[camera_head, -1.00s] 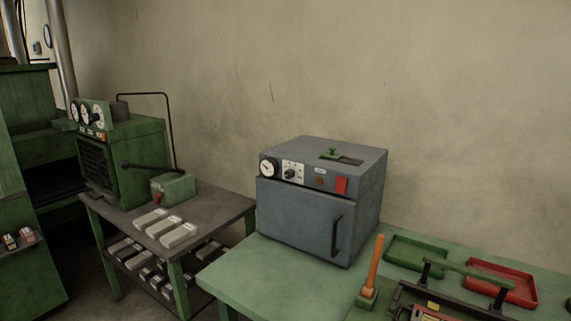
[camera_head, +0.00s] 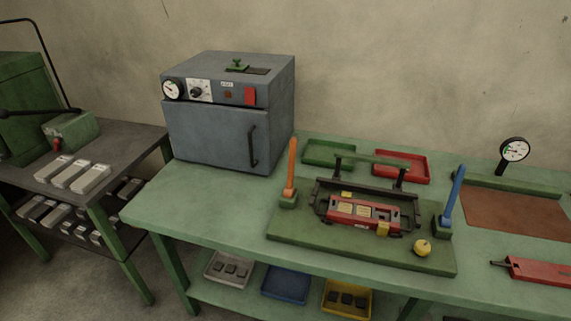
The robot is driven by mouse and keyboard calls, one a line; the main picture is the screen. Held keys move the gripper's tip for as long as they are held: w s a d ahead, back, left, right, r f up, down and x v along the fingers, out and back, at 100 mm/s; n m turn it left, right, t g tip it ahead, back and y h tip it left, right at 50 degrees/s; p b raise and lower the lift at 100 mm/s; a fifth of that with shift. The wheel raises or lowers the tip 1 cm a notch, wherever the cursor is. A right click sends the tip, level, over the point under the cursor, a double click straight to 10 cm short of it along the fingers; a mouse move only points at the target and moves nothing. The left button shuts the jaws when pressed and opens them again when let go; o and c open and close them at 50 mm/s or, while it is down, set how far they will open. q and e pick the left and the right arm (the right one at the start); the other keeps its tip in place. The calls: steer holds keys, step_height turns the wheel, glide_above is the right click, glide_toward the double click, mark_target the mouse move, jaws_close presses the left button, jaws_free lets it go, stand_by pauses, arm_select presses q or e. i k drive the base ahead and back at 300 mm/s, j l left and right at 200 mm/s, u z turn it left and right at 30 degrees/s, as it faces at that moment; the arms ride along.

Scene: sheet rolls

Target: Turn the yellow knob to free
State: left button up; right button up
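The knob's marking, if any, is too small to read. Neither of my grippers is in view.
A grey oven (camera_head: 215,135) stands at the bench's back left. Green (camera_head: 329,151) and red (camera_head: 403,165) trays lie behind the fixture. A dial gauge (camera_head: 515,151), a brown mat (camera_head: 510,213) and a red tool (camera_head: 540,271) are at right. The bench's front left is clear.

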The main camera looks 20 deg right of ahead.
mark_target(422, 248)
steer(key=z, duration=1.65)
